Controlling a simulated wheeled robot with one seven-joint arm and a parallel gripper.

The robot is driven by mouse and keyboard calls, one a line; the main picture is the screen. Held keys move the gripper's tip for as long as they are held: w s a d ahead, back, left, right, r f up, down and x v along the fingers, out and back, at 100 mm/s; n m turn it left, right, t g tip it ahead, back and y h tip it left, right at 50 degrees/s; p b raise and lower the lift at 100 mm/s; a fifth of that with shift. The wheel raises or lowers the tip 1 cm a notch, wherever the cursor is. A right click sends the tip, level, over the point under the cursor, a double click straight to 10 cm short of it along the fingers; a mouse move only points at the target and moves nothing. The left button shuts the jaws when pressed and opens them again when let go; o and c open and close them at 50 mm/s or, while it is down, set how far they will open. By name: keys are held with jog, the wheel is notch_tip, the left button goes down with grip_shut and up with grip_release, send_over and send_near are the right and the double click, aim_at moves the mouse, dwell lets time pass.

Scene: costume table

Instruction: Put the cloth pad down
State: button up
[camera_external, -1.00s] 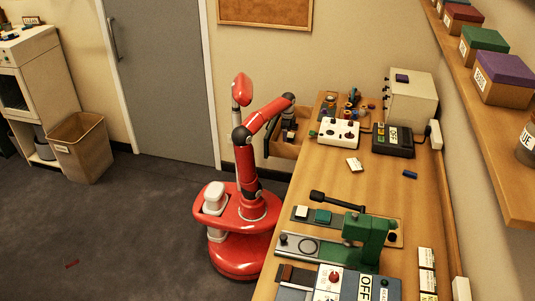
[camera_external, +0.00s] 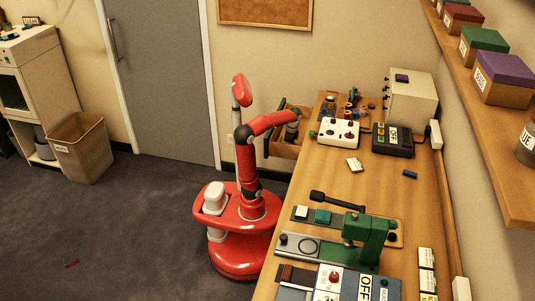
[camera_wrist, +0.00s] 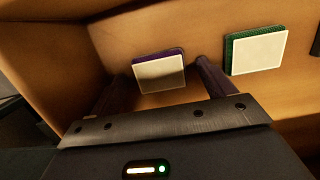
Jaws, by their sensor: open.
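A square pad with a pale face and purple edge (camera_wrist: 161,73) lies in the wooden drawer (camera_external: 283,151). A second pad, pale with a green edge (camera_wrist: 257,51), lies to its right. I cannot tell from the pictures which one is the cloth pad. My gripper (camera_wrist: 160,82) is open in the wrist view, its two dark fingers on either side of the purple-edged pad. I see no finger closed on it. In the external view my gripper (camera_external: 291,139) is at the drawer, its fingertips hard to make out.
The wooden worktop (camera_external: 345,185) runs along the right. A white box with knobs (camera_external: 338,132), a dark device (camera_external: 393,140) and a small white block (camera_external: 354,164) stand on it. A green press (camera_external: 365,238) stands nearer. The worktop's middle is mostly clear.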

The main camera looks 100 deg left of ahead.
jog(key=c, duration=1.1)
